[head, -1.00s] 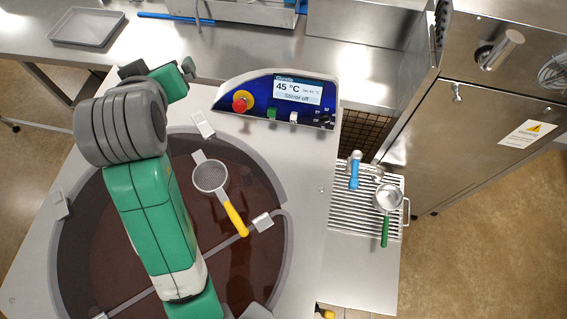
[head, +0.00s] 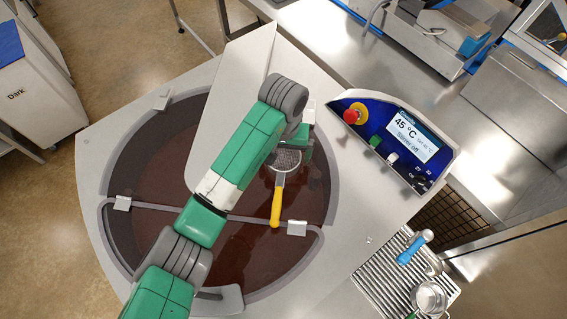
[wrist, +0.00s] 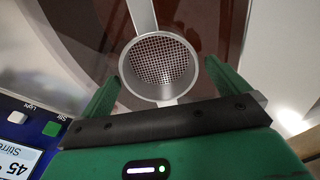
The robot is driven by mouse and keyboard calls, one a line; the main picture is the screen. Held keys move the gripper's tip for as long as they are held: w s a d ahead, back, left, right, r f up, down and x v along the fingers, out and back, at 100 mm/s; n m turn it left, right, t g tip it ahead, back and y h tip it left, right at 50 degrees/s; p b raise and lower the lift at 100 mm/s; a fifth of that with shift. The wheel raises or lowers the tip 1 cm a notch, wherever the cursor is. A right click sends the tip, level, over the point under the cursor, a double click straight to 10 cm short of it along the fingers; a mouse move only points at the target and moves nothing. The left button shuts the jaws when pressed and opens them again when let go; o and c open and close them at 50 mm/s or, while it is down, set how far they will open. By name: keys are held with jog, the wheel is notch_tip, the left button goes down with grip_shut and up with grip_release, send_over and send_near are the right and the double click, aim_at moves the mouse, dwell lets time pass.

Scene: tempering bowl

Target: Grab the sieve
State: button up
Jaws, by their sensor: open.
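The sieve has a round metal mesh basket and a yellow handle (head: 276,207). It is over the bowl of dark brown chocolate (head: 150,170), its handle toward the lower part of the head view. My gripper (wrist: 160,73) is open, with one green finger on each side of the mesh basket (wrist: 160,62) in the wrist view. Gaps show between both fingers and the basket, so nothing is gripped. In the head view my arm covers part of the basket, and the fingertips are hard to make out.
A control panel (head: 395,140) reading 45 °C, with a red button (head: 354,113), stands right of the bowl. A slotted drip tray (head: 385,272) holds a small metal vessel (head: 430,298) and a blue-handled tap (head: 415,247).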

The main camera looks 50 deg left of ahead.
jog(key=shift+f, duration=0.95)
jog(key=c, duration=1.1)
jog(key=shift+r, duration=0.15)
jog(key=shift+r, duration=0.3)
notch_tip(320, 180, up, 2)
jog(key=shift+w+r, duration=0.1)
jog(key=s+d+p, duration=0.1)
jog(key=s, duration=0.1)
jog(key=s+d+r+p, duration=0.1)
jog(key=s, duration=0.1)
jog(key=s+d+r+p, duration=0.1)
jog(key=s, duration=0.2)
jog(key=shift+d+r, duration=0.2)
jog(key=shift+d, duration=0.1)
jog(key=s+d+p, duration=0.1)
jog(key=s, duration=0.1)
jog(key=s+d+p, duration=0.1)
jog(key=s, duration=0.1)
jog(key=s+d+p, duration=0.1)
jog(key=s+p, duration=0.1)
jog(key=shift+s+d+f, duration=0.1)
jog(key=shift+s+d, duration=0.1)
jog(key=shift+s+d+f, duration=0.1)
jog(key=shift+s+d, duration=0.2)
jog(key=shift+s, duration=0.15)
